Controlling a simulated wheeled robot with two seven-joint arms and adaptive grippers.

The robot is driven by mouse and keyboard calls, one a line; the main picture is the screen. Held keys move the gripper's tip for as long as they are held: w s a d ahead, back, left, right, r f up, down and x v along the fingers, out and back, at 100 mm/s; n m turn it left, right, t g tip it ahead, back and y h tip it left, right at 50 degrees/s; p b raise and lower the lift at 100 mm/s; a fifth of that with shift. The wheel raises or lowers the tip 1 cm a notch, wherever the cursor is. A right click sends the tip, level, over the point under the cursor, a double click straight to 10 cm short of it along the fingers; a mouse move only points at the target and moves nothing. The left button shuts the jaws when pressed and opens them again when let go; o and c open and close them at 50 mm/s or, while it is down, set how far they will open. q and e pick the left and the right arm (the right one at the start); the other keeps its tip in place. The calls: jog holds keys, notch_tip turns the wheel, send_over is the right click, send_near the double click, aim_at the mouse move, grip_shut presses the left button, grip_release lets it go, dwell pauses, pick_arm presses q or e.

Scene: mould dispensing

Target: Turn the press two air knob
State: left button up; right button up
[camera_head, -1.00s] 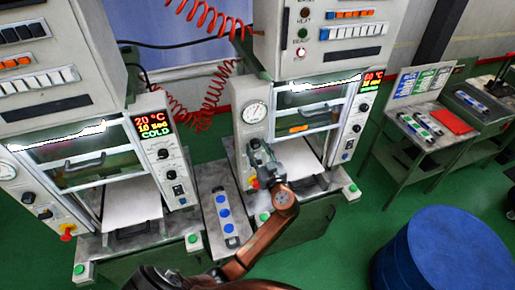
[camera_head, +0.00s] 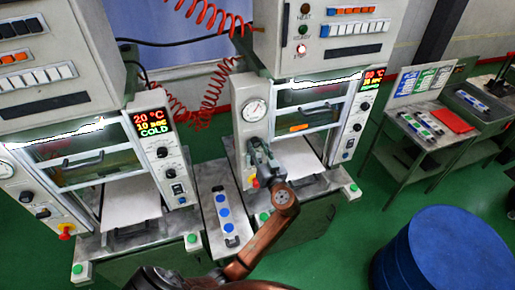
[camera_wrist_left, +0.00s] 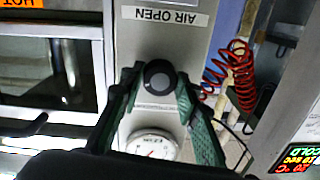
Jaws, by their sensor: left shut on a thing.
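Press two (camera_head: 318,42) is the right-hand press, with a round gauge (camera_head: 254,110) on its front panel. The black, round air knob (camera_wrist_left: 159,76) sits on that panel, beside the "AIR OPEN" label (camera_wrist_left: 165,16), which appears upside down in the left wrist view. My left gripper (camera_head: 255,147) reaches up to the panel below the gauge and hides the knob in the head view. In the left wrist view its green fingers (camera_wrist_left: 157,88) lie on both sides of the knob, shut on it. My right gripper is not in view.
Press one (camera_head: 85,160) stands at the left. A narrow stand (camera_head: 213,187) with blue buttons is between the presses. A coiled red hose (camera_wrist_left: 232,75) hangs beside the panel. A blue drum (camera_head: 440,250) and a side table (camera_head: 408,150) stand at the right.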

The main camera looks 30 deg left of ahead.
pick_arm(q)
jog(key=shift+m, duration=1.6)
jog(key=o, duration=1.2)
jog(key=shift+c, duration=0.2)
jog(key=shift+s+d, duration=0.15)
jog(key=shift+d, duration=0.1)
jog(key=v, duration=0.7)
